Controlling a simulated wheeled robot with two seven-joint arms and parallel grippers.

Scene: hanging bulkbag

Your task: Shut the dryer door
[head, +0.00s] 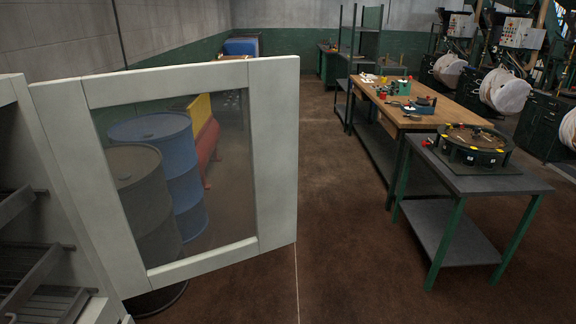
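The dryer door (275,160) is a pale grey-white frame around a large clear window. It stands wide open, swung out to the right from the cabinet at the left edge. The dryer body (62,190) shows only in part, with dark metal racks (35,285) inside its opening. The door's right edge is its free edge and touches nothing that I can see. Neither of my grippers is in view.
Through the window I see a blue drum (185,165), a dark drum (140,200) and a red and yellow object (203,135). A wooden workbench (440,100) and a grey table (480,180) with a round device (470,150) stand right. The brown floor between is clear.

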